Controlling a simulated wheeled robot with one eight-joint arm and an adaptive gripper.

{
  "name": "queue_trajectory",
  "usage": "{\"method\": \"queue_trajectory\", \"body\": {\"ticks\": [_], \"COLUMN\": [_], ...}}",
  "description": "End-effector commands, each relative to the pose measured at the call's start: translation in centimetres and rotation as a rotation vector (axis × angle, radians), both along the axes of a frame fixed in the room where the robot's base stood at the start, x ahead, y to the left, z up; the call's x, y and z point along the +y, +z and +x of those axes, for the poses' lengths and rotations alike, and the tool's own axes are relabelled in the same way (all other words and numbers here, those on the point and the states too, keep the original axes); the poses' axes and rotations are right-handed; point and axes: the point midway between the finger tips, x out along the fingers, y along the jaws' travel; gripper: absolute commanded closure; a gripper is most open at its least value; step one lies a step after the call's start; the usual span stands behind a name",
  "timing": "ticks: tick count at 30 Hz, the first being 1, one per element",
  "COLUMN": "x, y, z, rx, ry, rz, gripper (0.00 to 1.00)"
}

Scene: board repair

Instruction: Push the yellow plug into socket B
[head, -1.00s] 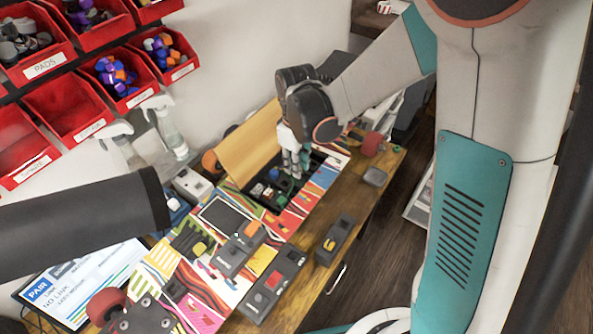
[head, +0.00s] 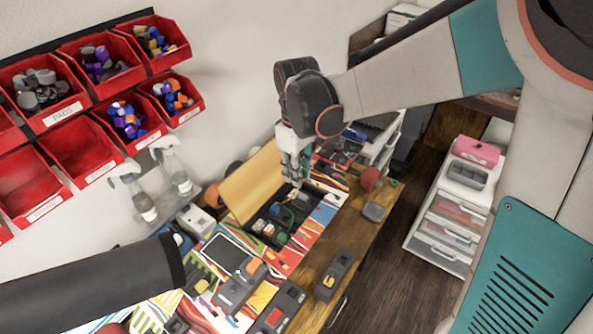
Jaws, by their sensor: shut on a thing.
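My gripper (head: 296,184) points down over the back part of the open black case (head: 255,235). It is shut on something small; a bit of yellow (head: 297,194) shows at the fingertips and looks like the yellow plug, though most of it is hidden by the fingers. The case has its tan lid (head: 250,182) raised on the left side. Inside the case are small dark, green and pale parts (head: 269,228). Socket B cannot be made out; no socket lettering is readable from here.
A grey-black device with a yellow part (head: 333,276) and a grey block (head: 373,211) stand on the wooden bench right of the case. A red round thing (head: 371,179) is at the back. Red bins (head: 122,128) and spray bottles (head: 176,172) are left. A white drawer unit (head: 444,225) stands right.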

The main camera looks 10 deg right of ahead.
Motion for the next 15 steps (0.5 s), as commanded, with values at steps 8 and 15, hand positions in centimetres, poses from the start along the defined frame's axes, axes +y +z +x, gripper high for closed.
{"method": "queue_trajectory", "body": {"ticks": [8, 15], "x": [0.3, 1.5], "y": [0.0, -0.1], "z": [0.3, 1.4], "rx": [0.0, 0.0], "ry": [0.001, 0.001], "rz": [0.0, 0.0], "gripper": [0.99, 0.99]}}
